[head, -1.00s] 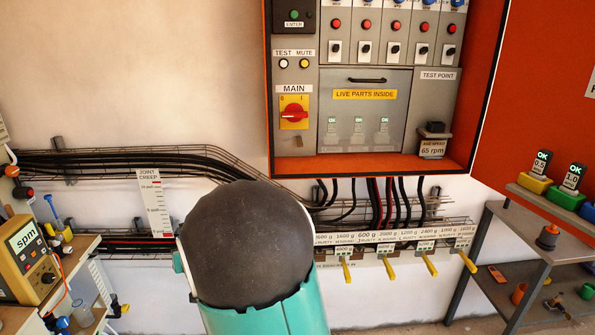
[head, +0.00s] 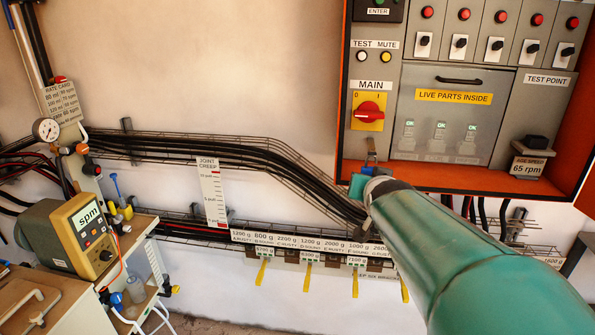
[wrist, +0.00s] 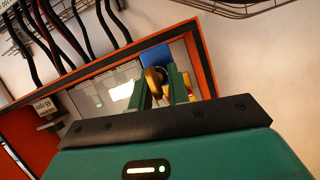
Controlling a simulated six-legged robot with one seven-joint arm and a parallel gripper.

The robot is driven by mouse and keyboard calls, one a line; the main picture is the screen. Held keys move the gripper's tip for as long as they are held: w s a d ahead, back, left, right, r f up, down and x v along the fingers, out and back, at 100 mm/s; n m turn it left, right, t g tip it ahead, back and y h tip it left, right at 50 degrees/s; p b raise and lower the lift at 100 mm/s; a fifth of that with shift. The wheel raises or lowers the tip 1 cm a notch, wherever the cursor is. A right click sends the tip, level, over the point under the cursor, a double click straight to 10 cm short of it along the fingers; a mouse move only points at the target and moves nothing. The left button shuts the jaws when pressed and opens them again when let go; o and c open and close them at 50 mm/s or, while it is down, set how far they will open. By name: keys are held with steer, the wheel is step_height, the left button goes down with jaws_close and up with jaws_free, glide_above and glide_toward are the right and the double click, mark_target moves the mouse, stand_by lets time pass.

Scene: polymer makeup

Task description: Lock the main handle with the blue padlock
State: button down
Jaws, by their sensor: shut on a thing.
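The main handle (head: 369,113) is a red knob on a yellow plate under the MAIN label in the head view. My gripper (wrist: 162,82) is shut on the blue padlock (wrist: 157,54), whose blue body shows beyond the green fingers in the wrist view. A brownish round part shows between the fingers. In the head view my gripper is just below the handle plate, with a small blue part (head: 371,158) above it. The yellow plate shows right of the fingers in the wrist view. The padlock seems apart from the handle; contact cannot be told.
The orange cabinet edge (head: 343,130) runs left of the handle. A "LIVE PARTS INSIDE" cover (head: 440,120) stands to its right. A yellow spm meter (head: 84,232) stands at left.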

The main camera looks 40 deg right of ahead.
mark_target(370, 172)
steer(key=shift+d+f, duration=0.1)
steer(key=shift+d, duration=0.15)
steer(key=shift+w+a, duration=0.2)
steer(key=shift+s+a, duration=0.1)
steer(key=shift+s, duration=0.1)
steer(key=shift+w, duration=0.2)
steer(key=shift+w+d, duration=0.15)
steer(key=shift+d, duration=0.35)
steer(key=shift+w+d, duration=0.45)
steer(key=shift+w, duration=0.2)
steer(key=shift+w+d, duration=0.95)
steer(key=shift+d, duration=0.3)
